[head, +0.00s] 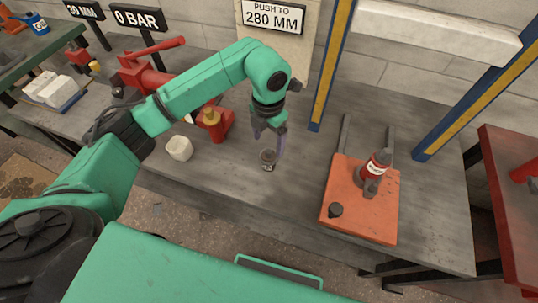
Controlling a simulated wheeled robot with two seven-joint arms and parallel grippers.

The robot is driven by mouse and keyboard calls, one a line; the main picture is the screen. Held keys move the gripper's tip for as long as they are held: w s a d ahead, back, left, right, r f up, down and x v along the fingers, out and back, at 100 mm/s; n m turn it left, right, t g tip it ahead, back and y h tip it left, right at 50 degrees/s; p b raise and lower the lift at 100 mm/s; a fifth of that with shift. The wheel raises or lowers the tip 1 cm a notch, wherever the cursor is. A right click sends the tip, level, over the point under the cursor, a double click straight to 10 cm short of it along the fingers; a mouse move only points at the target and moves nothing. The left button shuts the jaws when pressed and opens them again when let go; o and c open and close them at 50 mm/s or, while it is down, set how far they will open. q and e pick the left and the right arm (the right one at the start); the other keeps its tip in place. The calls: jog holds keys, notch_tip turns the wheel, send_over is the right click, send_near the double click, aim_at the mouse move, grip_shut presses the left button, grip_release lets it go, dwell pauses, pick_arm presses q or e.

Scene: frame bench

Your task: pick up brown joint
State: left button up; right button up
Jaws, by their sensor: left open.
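My left gripper (268,148) reaches down from the left arm over the middle of the grey bench. Its jaws are open, with the purple-grey fingers pointing down. A small dark brownish-grey fitting (268,160), likely the brown joint, stands on the bench at the fingertips. One finger is close on its right side; I cannot tell whether it touches. The fitting shows a small pale mark, and the gripper hides part of its top. My right gripper is not in view.
An orange plate (340,205) bearing a red and dark labelled part (374,171) lies to the right. A whitish block (179,148) and a red pump (214,120) stand to the left. Blue and yellow posts (332,65) rise behind. The bench between fitting and plate is clear.

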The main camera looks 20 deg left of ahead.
aim_at(269, 150)
pick_arm(q)
jog(key=f, duration=0.3)
jog(key=f+p, duration=0.1)
jog(key=f, duration=0.2)
jog(key=shift+s+d+f+p, duration=0.2)
jog(key=shift+p, duration=0.1)
jog(key=shift+w+f, duration=0.1)
jog(key=shift+f, duration=0.05)
grip_shut()
jog(key=shift+r, duration=0.2)
